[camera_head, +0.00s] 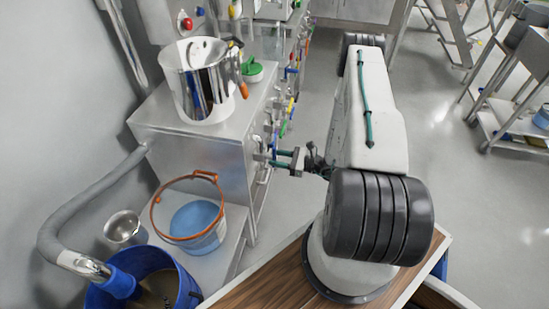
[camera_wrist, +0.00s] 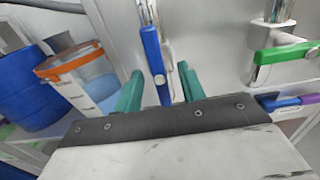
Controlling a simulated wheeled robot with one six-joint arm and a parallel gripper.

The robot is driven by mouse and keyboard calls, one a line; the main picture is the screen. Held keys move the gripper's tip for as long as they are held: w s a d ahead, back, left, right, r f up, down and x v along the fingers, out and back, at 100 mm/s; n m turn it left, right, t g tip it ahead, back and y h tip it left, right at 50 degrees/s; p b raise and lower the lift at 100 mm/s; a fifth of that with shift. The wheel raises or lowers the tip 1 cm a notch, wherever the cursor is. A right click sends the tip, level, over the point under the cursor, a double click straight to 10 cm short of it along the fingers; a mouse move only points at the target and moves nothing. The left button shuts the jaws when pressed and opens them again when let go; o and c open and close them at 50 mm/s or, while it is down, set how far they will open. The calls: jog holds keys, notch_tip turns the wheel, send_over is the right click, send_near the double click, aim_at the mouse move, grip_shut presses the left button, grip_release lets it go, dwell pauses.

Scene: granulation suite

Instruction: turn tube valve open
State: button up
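A valve with a blue lever handle (camera_wrist: 154,55) hangs from a thin metal tube (camera_wrist: 146,12) on the cabinet front in the wrist view. The lever points mostly downward. My gripper (camera_wrist: 160,70) is open, with one green finger on each side of the blue lever. The lever's lower end lies between the fingers, and I cannot tell whether either finger touches it. In the head view my gripper (camera_head: 273,157) reaches left to the cabinet's front face; the lever there is too small to make out.
A green-handled valve (camera_wrist: 284,55) is close on the right, with blue and purple handles (camera_wrist: 295,102) below it. The steel cabinet (camera_head: 195,143) carries a steel pot (camera_head: 203,95). An orange-rimmed bucket (camera_head: 205,240) and blue barrel (camera_head: 185,292) stand nearby.

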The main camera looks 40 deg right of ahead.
jog(key=v, duration=0.6)
jog(key=shift+s+d, duration=0.1)
dwell(0.3)
